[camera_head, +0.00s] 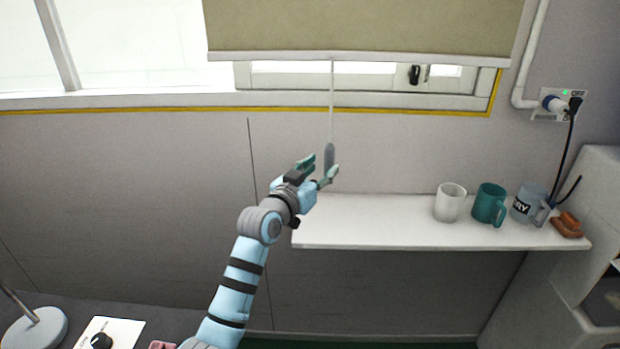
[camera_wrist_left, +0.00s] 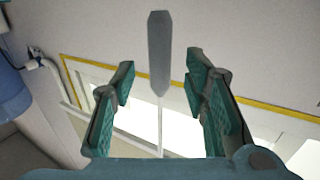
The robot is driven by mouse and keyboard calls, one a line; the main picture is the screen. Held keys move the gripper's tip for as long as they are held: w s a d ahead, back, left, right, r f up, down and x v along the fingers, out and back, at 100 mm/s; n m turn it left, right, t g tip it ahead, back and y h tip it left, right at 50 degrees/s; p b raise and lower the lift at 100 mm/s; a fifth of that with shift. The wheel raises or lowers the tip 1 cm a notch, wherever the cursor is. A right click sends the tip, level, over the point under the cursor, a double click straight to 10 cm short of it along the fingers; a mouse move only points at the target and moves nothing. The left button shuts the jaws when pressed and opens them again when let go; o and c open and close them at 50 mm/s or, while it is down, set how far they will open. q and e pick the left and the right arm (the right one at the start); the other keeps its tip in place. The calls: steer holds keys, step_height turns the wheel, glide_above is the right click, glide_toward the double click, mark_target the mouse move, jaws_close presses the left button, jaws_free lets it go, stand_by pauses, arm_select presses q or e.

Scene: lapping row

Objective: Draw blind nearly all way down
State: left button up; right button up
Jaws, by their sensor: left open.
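The olive-beige blind (camera_head: 365,28) hangs over the window with its pale bottom bar (camera_head: 430,57) a little above the sill, leaving a strip of window uncovered. A thin cord (camera_head: 332,105) hangs from the bar and ends in a grey pull handle (camera_head: 329,157). My left gripper (camera_head: 320,172) is open at the handle, which shows between its fingers in the head view. In the left wrist view the handle (camera_wrist_left: 159,55) and cord stand between the two open green fingers (camera_wrist_left: 160,85), apart from both. My right gripper is not in view.
A white shelf (camera_head: 370,225) juts from the wall below right, with a white mug (camera_head: 449,202), a teal mug (camera_head: 489,204), a lettered clear mug (camera_head: 524,206) and a brown block (camera_head: 567,225). A plugged socket (camera_head: 557,104) is at right. A lamp base (camera_head: 35,330) is lower left.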

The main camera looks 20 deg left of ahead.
mark_target(327, 151)
arm_select(q)
steer(key=s+a, duration=0.1)
steer(key=s, duration=0.5)
steer(key=shift+s, duration=0.35)
steer(key=w, duration=0.3)
steer(key=w+d, duration=0.1)
steer(key=w, duration=0.3)
steer(key=w+d, duration=0.1)
steer(key=w, duration=0.3)
steer(key=shift+w+r, duration=0.1)
steer(key=shift+w, duration=0.15)
steer(key=r+p, duration=0.2)
steer(key=shift+w+r, duration=0.3)
steer(key=shift+s+a+r, duration=0.1)
steer(key=shift+s+r, duration=0.05)
steer(key=shift+r, duration=0.2)
steer(key=shift+f, duration=0.2)
